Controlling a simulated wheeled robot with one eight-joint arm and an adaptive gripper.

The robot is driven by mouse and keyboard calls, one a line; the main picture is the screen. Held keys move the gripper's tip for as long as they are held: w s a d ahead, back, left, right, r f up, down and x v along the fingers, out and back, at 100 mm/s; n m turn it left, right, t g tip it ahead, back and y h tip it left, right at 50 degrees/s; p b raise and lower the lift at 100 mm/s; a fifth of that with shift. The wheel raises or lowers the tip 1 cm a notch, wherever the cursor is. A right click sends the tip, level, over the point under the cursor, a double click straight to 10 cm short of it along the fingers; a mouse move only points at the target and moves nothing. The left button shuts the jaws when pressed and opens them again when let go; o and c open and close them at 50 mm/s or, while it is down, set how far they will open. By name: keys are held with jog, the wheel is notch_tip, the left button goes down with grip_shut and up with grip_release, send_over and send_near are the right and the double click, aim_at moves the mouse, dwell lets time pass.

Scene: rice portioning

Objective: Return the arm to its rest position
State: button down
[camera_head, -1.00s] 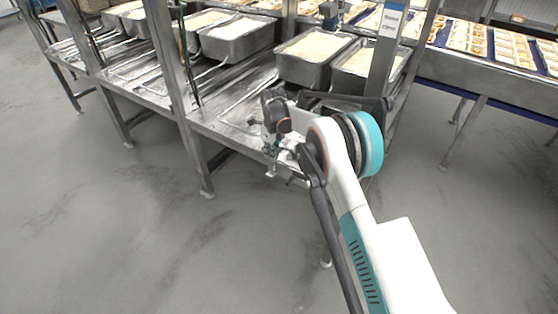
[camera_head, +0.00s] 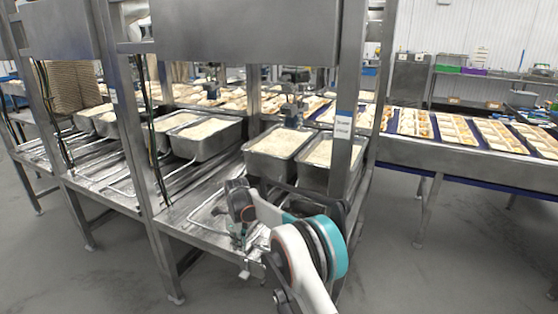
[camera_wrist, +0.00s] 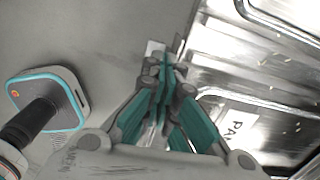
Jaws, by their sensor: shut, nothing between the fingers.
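My arm (camera_head: 300,262), white with a teal band, reaches up from the bottom of the head view and bends at the front edge of the steel table. My gripper (camera_head: 243,262) hangs by that edge, small and partly hidden by my wrist. In the wrist view my gripper (camera_wrist: 164,70) has its teal fingers together, with nothing between them. It is above the table's edge, with grey floor on the left and the metal tabletop on the right.
The steel table (camera_head: 185,212) has upright posts and a label sign (camera_head: 344,124). Rice-filled metal bins (camera_head: 279,150) stand on it, behind my gripper. A conveyor (camera_head: 450,158) with food trays runs on the right. The floor (camera_head: 110,270) at the front left is clear.

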jog(key=s+d+r+n+t, duration=0.1)
jog(key=s+d+r+n, duration=0.3)
jog(key=d+r, duration=0.7)
jog(key=s+d+r+n+t, duration=0.1)
jog(key=s+d+r+n, duration=0.45)
jog(key=r, duration=1.05)
jog(key=s+d+r+n+t, duration=0.1)
jog(key=s+d+r+n, duration=0.1)
jog(key=s+d+r, duration=0.3)
jog(key=s+d+r+n+t, duration=0.1)
jog(key=s+d+r+n, duration=0.1)
jog(key=s+d, duration=0.4)
jog(key=s+d+f+n+t, duration=0.1)
jog(key=s+d+f+n, duration=0.1)
jog(key=s+d, duration=0.2)
jog(key=s+d+f+n+t, duration=0.1)
jog(key=s+d+f+n, duration=0.1)
jog(key=s, duration=0.9)
jog(key=s+d+f+n, duration=0.2)
jog(key=s+d+n, duration=0.2)
jog(key=s+d, duration=0.2)
jog(key=shift+s+d+t+h, duration=0.15)
jog(key=shift+s+t+h, duration=0.2)
jog(key=shift+s, duration=0.75)
jog(key=shift+n, duration=0.25)
